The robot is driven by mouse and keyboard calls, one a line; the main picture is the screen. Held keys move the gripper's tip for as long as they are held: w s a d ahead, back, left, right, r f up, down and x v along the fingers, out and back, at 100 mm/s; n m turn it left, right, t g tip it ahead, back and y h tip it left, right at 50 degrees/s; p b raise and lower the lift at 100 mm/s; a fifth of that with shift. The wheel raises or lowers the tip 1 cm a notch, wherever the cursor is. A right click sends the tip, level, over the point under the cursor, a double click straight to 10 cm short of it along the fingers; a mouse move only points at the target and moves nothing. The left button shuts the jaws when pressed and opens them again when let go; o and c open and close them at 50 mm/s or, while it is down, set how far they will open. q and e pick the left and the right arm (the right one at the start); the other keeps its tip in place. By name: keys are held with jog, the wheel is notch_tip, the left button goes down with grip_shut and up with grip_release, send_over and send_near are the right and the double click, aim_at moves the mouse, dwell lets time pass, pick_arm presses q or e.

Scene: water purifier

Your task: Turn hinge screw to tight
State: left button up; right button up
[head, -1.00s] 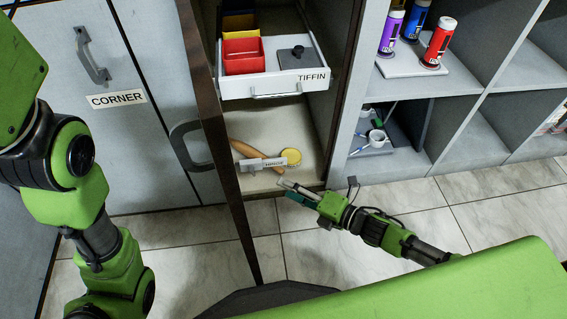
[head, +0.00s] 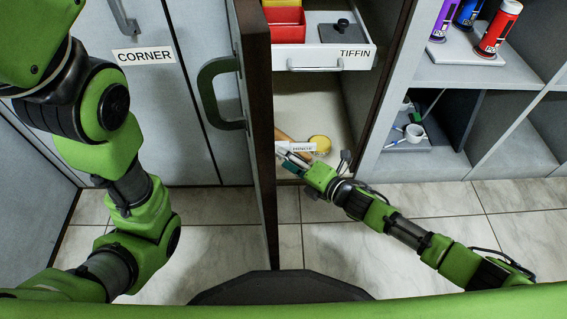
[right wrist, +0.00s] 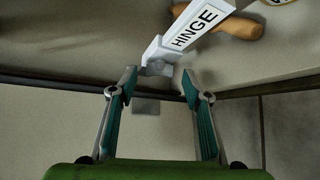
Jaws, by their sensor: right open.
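A white block labelled HINGE (head: 303,147) lies in the lower cabinet compartment, just inside the front edge. In the right wrist view the HINGE block (right wrist: 196,26) runs up and to the right. A small light knob-like end piece (right wrist: 158,66) at its lower left looks like the screw, though its setting cannot be read. My right gripper (head: 290,158) is at the compartment's front edge beside the block. In the right wrist view its two teal-padded fingers (right wrist: 158,88) are open and empty, with the end piece just beyond and between the tips. My left gripper is out of view.
The open brown door (head: 262,130) stands left of my right gripper. The TIFFIN drawer (head: 340,55) hangs above. A wooden handle (right wrist: 232,27) and a yellow round thing (head: 320,144) lie by the block. Shelves (head: 500,150) stand at right.

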jog(key=shift+w+a+f, duration=0.15)
jog(key=shift+w+a, duration=0.3)
jog(key=c, duration=1.1)
